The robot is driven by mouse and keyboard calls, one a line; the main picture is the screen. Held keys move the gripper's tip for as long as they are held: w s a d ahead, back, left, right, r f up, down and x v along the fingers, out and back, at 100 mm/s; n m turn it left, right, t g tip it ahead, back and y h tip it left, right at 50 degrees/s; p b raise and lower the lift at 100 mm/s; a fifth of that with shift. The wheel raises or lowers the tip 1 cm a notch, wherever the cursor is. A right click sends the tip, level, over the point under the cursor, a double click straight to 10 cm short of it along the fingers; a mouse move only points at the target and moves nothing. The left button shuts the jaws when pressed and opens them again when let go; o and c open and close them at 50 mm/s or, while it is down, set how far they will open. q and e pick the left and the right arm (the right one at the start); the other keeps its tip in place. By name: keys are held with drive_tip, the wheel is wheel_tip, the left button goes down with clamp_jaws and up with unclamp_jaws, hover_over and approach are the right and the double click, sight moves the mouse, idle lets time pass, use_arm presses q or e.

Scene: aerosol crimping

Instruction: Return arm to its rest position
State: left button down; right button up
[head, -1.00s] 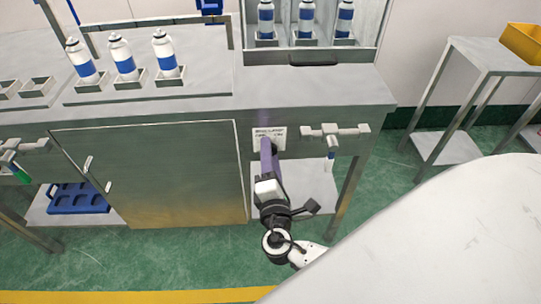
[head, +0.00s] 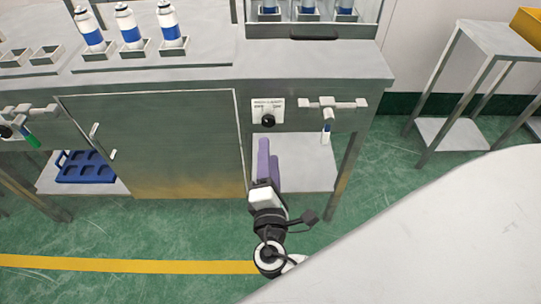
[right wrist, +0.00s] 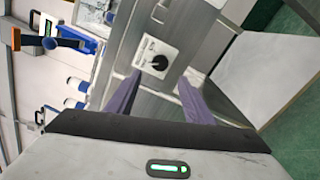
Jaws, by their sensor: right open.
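My right gripper (head: 268,160) is in front of the metal workbench, below a white plate with a black knob (head: 268,121). Its two purple fingers are apart with nothing between them. In the right wrist view the open fingers (right wrist: 157,97) point toward the knob (right wrist: 158,62), with a gap between them and the bench front. My right arm comes up from the lower middle of the head view, partly hidden by a large pale surface at lower right. My left gripper is not in view.
The workbench (head: 210,72) carries several white-and-blue cans (head: 128,27) in square holders. A valve-like fitting (head: 327,105) sits right of the knob. A blue crate (head: 85,166) is on the lower shelf. Green floor in front is clear.

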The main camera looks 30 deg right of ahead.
drive_tip(key=s+d+f+m+g+y, duration=0.1)
drive_tip(key=s+d+f+m+g, duration=0.5)
drive_tip(key=s+m+g, duration=0.25)
drive_tip(key=s+a+m+g+y, duration=0.45)
drive_tip(key=s+a+y, duration=0.3)
drive_tip(key=s, duration=0.55)
drive_tip(key=w+a+f+t+y+p, duration=0.3)
drive_tip(key=w+a+f+t, duration=0.2)
drive_tip(key=a+f+t, duration=0.1)
drive_tip(key=shift+a+f, duration=0.15)
drive_tip(key=shift+f, duration=0.15)
